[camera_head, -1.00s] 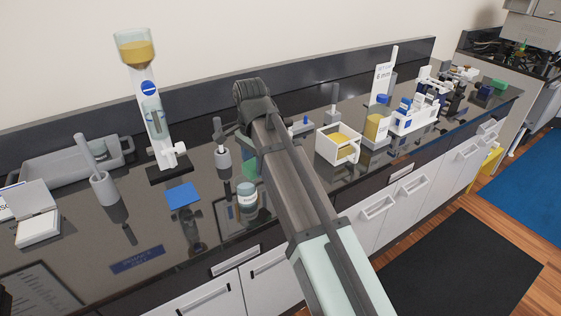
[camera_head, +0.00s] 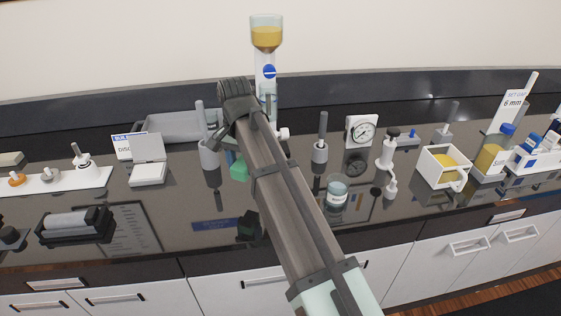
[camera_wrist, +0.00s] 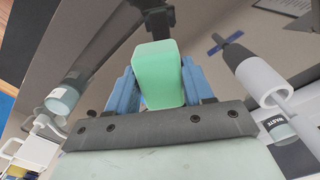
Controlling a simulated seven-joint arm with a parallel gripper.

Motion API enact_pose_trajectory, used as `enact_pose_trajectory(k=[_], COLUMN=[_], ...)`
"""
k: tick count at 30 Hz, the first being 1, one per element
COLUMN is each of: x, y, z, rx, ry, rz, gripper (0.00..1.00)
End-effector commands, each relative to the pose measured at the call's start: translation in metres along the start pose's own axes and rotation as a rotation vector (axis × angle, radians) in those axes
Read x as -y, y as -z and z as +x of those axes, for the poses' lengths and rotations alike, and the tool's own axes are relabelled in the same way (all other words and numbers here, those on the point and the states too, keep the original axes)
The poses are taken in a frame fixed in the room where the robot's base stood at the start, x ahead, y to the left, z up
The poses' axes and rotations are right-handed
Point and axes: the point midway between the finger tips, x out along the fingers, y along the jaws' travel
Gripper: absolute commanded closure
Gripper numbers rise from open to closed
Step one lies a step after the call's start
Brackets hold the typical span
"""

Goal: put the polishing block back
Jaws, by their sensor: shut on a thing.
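The polishing block is a green block (camera_head: 239,169) with rounded edges. It shows large in the wrist view (camera_wrist: 157,75), between two blue fingers. My gripper (camera_wrist: 158,88) is shut on it. In the head view my gripper (camera_head: 232,161) hangs above the dark glossy counter, mostly hidden behind my arm. A dark green patch below on the counter looks like the block's reflection, so the block appears held clear of the surface. I cannot tell which spot on the counter is the block's place.
A grey cup with a rod (camera_head: 208,153) stands just left of my gripper. Behind are a grey tray (camera_head: 165,128) and a tall oil column (camera_head: 268,70). A lidded jar (camera_head: 337,191) and a rod holder (camera_head: 320,150) stand right. A white box (camera_head: 148,173) is left. The front counter is partly clear.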

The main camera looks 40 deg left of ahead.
Motion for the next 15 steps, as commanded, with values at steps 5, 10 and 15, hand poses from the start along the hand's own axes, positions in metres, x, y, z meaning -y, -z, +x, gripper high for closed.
enact_pose_trajectory(k=[5, 10, 15], x=[0.061, 0.113, 0.162], y=[-0.034, -0.071, -0.113], z=[0.001, 0.003, 0.004], rx=[0.001, 0.002, 0.001], ry=[0.0, 0.0, 0.002], rz=[-0.214, -0.413, -0.609], gripper=[0.78, 0.78, 0.78])
